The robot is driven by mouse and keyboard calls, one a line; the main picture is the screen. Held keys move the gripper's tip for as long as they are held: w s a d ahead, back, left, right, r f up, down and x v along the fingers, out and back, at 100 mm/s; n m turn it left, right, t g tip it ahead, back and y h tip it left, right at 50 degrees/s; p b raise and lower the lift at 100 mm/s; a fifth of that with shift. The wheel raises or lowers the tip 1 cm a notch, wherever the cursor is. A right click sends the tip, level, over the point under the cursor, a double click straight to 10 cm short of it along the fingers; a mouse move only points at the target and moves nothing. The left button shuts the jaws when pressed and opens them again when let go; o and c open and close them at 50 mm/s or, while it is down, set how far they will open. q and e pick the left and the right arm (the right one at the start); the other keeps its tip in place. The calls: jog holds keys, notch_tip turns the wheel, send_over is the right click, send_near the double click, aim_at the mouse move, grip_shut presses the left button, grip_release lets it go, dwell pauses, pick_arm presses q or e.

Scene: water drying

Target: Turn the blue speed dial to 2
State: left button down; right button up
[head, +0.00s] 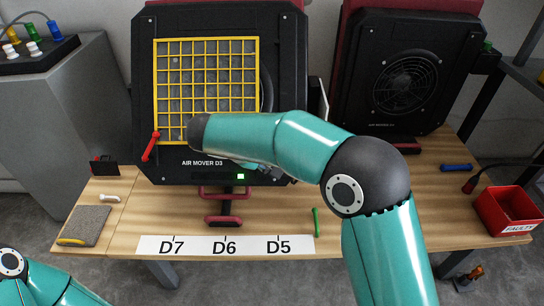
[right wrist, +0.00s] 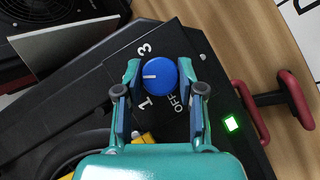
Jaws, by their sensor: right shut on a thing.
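The blue speed dial (right wrist: 162,76) is on the black panel of the air mover in the right wrist view. Its white pointer line points left in the picture, between the printed 1 and 3; OFF is printed below right of it. No 2 shows; a finger covers the spot where the pointer aims. My right gripper (right wrist: 160,72) has one finger on each side of the dial and is shut on it. In the head view the air mover D3 (head: 145,100) stands on the bench; my right arm hides the dial and most of the right gripper (head: 272,174). My left gripper is out of view.
A green light (right wrist: 231,124) and red handle (right wrist: 250,115) are beside the dial. The yellow grille (head: 207,40) fronts the mover. A second air mover (head: 365,80) stands right. The wooden bench holds a green stick (head: 316,222), grey pad (head: 85,222) and red FAULTY bin (head: 508,212).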

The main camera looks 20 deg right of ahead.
dwell(0.3)
jog(key=o, duration=1.1)
jog(key=shift+o, duration=0.2)
jog(key=v, duration=1.2)
